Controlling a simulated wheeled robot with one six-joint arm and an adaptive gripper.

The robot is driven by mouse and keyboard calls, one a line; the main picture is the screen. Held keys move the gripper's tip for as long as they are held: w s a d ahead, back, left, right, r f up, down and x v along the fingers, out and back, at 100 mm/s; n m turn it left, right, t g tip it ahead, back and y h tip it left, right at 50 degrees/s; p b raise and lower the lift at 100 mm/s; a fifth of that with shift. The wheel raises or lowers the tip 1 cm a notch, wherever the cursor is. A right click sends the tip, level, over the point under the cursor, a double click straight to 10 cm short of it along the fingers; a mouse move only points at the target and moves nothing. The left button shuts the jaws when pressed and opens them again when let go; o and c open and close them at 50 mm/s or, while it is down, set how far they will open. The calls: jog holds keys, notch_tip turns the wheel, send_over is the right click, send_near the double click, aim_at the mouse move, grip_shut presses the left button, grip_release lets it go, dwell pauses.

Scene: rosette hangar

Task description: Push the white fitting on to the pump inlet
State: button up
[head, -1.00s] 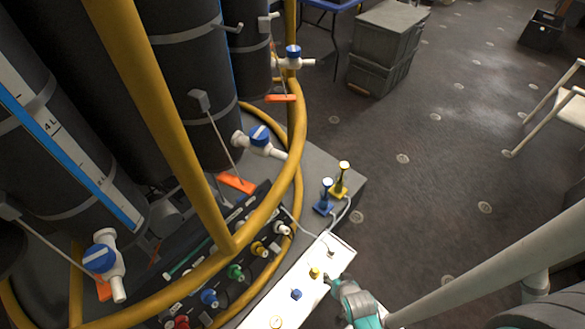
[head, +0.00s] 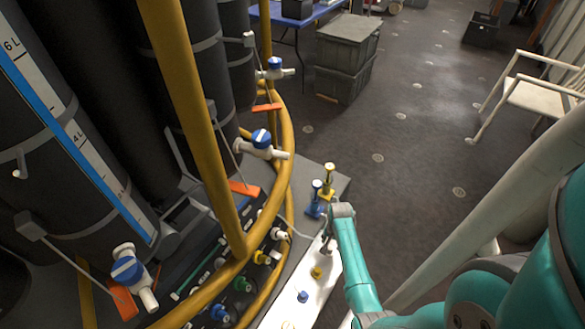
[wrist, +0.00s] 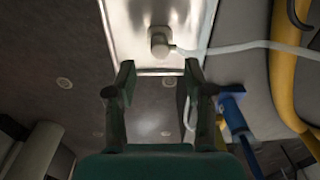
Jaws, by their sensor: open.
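A small whitish fitting (wrist: 160,42) with a pale hose leading off to the right stands on the bright tray-like panel (wrist: 185,12) in the wrist view. My gripper (wrist: 158,92) is open and empty, its two dark fingers below the fitting in the picture and apart from it. In the head view my arm reaches over the panel (head: 290,306), and the fingers cannot be made out. A blue pump-like stand (head: 315,199) and a yellow one (head: 328,182) are beyond the panel; the blue one (wrist: 233,112) also shows right of my gripper. I cannot tell which part is the pump inlet.
Yellow curved rails (head: 285,165) and dark cylinders with blue-handled white valves (head: 262,145) fill the left. Stacked grey crates (head: 345,55) and a white chair (head: 535,95) stand farther back. Open dark floor lies between them.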

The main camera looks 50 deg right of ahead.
aim_at(330, 248)
jog(key=shift+w+d+r, duration=0.1)
jog(key=shift+d+r, duration=0.2)
jog(key=shift+d, duration=0.2)
jog(key=shift+f, duration=0.15)
jog(key=shift+f, duration=4.35)
grip_shut()
jog(key=shift+r, duration=3)
